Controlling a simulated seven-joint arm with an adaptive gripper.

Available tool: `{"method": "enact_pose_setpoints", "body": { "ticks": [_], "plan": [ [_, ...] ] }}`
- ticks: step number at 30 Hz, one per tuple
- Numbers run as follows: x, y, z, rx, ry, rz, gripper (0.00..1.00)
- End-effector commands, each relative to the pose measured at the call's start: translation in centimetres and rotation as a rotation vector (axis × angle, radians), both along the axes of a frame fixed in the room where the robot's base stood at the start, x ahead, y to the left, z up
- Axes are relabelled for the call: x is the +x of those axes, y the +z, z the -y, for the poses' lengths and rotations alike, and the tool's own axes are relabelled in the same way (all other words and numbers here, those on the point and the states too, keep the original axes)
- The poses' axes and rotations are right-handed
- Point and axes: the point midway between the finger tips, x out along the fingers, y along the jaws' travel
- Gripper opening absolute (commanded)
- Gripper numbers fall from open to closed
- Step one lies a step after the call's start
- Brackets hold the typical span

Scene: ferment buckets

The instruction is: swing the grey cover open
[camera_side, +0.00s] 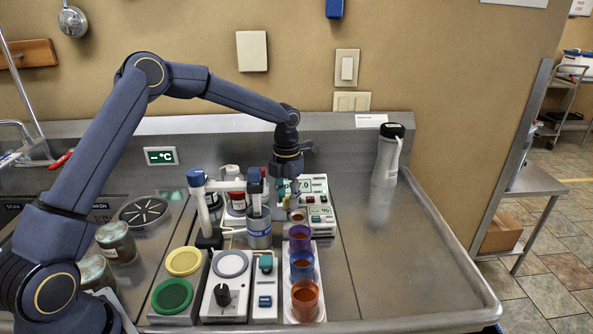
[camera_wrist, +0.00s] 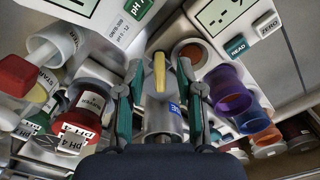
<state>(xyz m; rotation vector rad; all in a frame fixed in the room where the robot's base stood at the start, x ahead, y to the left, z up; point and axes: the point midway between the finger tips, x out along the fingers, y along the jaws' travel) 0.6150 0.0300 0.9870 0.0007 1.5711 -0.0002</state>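My gripper (camera_side: 289,188) points down over the white meter (camera_side: 318,208) at the back, in the side view. In the wrist view my gripper (camera_wrist: 160,80) has its two green-tipped fingers apart. A narrow yellow piece (camera_wrist: 159,72) stands between them, with gaps on both sides. I cannot tell whether it belongs to the grey cover. No grey cover stands out clearly; the area under my gripper is partly hidden in the side view. A round brown opening or cup (camera_wrist: 189,51) shows beside the right finger.
A grey cup with a blue label (camera_side: 258,230) stands just left of my gripper. Purple (camera_side: 299,236), blue (camera_side: 302,262) and orange (camera_side: 305,299) cups stand in front. A stirrer with a grey disc (camera_side: 230,264) is at front left. The counter right is clear up to a flask (camera_side: 387,157).

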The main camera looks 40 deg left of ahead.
Motion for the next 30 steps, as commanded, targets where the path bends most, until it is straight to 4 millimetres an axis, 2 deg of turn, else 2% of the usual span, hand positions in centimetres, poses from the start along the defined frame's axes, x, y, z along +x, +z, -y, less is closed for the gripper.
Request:
{"method": "enact_pose_setpoints", "body": {
  "ticks": [5,12,15,21,30],
  "plan": [
    [0.1,3.1,-0.1,0.001,0.001,0.005,0.36],
    [0.1,8.5,0.0,0.000,0.001,0.006,0.36],
    [0.1,10.1,0.0,0.000,0.000,0.004,0.36],
    [0.0,11.6,0.0,-0.001,0.000,0.002,0.36],
    [0.0,11.6,0.1,0.000,-0.002,0.001,0.36]
  ]
}}
